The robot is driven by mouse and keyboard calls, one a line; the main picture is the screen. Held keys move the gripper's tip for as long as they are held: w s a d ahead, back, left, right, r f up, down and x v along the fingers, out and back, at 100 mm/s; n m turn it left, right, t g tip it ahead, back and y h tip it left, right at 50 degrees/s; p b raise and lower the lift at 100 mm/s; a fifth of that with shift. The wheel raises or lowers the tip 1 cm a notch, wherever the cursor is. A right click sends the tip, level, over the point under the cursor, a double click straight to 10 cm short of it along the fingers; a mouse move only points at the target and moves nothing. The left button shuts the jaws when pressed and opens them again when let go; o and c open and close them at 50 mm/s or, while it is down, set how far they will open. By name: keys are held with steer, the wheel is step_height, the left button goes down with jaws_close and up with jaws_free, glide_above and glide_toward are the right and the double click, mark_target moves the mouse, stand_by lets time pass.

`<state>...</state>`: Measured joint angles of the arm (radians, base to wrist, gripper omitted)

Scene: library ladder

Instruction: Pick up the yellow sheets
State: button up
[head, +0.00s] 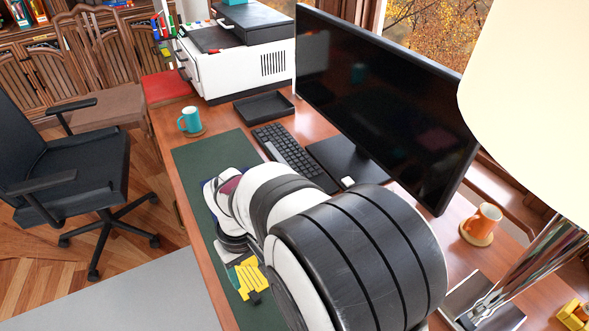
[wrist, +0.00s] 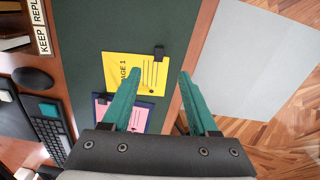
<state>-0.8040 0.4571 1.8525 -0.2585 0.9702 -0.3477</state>
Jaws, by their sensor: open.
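The yellow sheets (wrist: 120,66), marked "PAGE 1", lie on the dark green mat (wrist: 82,30) with a black clip (wrist: 159,53) at their upper right corner in the wrist view. They also show in the head view (head: 251,275), partly hidden by my arm. My gripper (wrist: 160,74) is open, with teal fingers and nothing between them. In the wrist view its left finger overlaps the right part of the sheets. Its right finger lies past their right edge, near the desk's edge. I cannot tell the height above the sheets.
A pink sheet (wrist: 113,113) with a dark blue border lies just below the yellow sheets in the wrist view. The keyboard (head: 285,148), monitor (head: 377,95), teal mug (head: 190,120) and orange mug (head: 482,225) stand on the desk. The mat's far left part is clear.

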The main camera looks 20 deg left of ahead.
mark_target(255, 296)
steer(key=f, duration=1.1)
steer(key=shift+w+a+f, duration=0.1)
steer(key=shift+w+f, duration=0.1)
steer(key=shift+f, duration=0.2)
jaws_close()
